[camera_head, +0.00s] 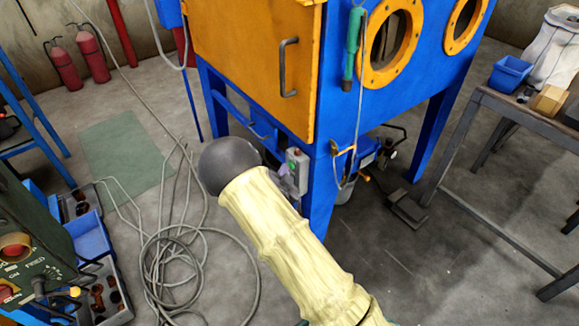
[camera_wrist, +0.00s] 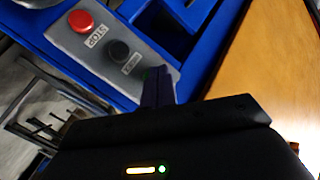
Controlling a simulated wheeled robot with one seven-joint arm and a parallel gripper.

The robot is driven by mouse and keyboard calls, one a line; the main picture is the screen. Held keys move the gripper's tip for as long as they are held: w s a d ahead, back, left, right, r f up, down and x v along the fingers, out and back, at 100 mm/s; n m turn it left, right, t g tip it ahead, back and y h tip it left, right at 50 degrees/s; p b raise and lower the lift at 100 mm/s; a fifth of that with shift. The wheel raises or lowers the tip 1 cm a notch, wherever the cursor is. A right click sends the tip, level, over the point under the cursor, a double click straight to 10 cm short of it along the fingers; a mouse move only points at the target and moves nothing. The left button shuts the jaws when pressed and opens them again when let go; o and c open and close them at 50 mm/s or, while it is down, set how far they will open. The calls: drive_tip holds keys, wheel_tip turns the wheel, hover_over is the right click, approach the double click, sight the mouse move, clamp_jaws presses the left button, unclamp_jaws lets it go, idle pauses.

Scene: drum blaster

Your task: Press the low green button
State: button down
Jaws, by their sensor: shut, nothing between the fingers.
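A grey control box (camera_wrist: 100,50) is fixed on the blue cabinet frame in the wrist view. It carries a red button (camera_wrist: 80,20) labelled STOP and a dark button (camera_wrist: 118,50) with a white label. My gripper (camera_wrist: 158,88) is shut and empty, its fingertips over the end of the box beyond the dark button. A faint green trace shows beside the fingertips; the low green button is otherwise hidden there, and I cannot tell whether they touch it. In the head view the box (camera_head: 298,172) is on the cabinet's front leg, partly behind my arm.
The blue cabinet has an orange door (camera_head: 250,60) with a handle (camera_head: 288,68). A green-handled tool (camera_head: 352,45) and a hose hang at its corner. A coiled cable (camera_head: 190,250) lies on the floor. A metal table (camera_head: 500,105) stands right.

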drive_tip(key=shift+w+d, duration=0.15)
idle(0.4)
drive_tip(key=shift+s+a, duration=0.55)
drive_tip(key=shift+a, duration=0.15)
drive_tip(key=shift+a, duration=0.1)
drive_tip(key=s+a, duration=0.1)
drive_tip(key=a, duration=0.1)
drive_tip(key=s+a, duration=0.1)
drive_tip(key=a, duration=0.1)
drive_tip(key=shift+s, duration=0.4)
idle(0.8)
